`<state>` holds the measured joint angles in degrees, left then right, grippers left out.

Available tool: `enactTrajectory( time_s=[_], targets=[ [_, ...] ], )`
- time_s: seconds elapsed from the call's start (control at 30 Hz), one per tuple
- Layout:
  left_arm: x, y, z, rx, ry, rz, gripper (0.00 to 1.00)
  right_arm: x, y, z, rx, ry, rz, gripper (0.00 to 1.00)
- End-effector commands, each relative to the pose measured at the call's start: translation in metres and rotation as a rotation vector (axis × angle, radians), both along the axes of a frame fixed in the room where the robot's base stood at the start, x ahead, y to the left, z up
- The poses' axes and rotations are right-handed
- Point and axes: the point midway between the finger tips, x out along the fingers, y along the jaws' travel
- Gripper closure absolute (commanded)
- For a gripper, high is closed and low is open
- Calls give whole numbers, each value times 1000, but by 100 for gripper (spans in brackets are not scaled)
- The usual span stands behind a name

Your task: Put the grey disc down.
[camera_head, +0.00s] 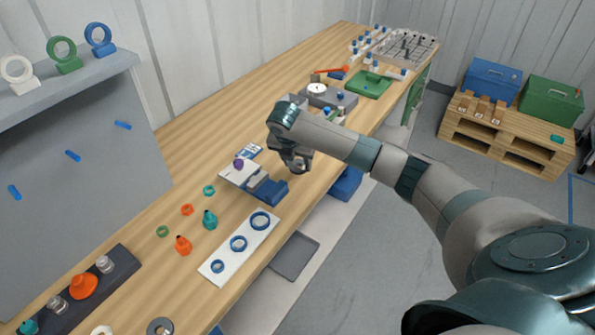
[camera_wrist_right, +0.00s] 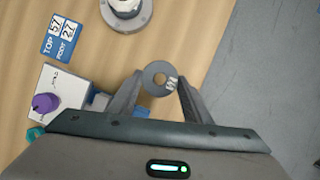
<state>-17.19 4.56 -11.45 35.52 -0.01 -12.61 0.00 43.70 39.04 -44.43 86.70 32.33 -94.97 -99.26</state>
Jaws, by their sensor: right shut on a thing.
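The disc is hard to make out there. I cannot tell its height above the bench. My left gripper is not in view.
A blue card reading TOP 57, FOOT 27 (camera_wrist_right: 60,38) lies left of the gripper. A round metal base (camera_wrist_right: 125,16) stands beyond it. A white device with a purple knob (camera_wrist_right: 45,103) is close on the left. A white plate with blue rings (camera_head: 240,246) lies nearer.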

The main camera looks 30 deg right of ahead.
Motion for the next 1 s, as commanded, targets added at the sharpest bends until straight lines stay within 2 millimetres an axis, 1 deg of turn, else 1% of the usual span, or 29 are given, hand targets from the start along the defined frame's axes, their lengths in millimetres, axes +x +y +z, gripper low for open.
enactTrajectory(
  time_s=[0.17, 0.4, 0.5, 0.9, 0.93, 1.0],
  targets=[
    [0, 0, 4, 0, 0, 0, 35, -1, 0, -4, 1, 2, 0, 77],
    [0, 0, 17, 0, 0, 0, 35, -2, 0, -32, 1, 4, -1, 77],
    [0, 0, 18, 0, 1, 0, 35, -1, 0, -39, 0, 1, 0, 77],
    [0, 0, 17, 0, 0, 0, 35, -1, 0, -43, -1, 1, 0, 77],
    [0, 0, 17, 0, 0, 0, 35, -1, 0, -43, 0, 0, 0, 51],
    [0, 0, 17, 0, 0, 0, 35, -1, 0, -42, 0, 0, 0, 37]
  ],
)
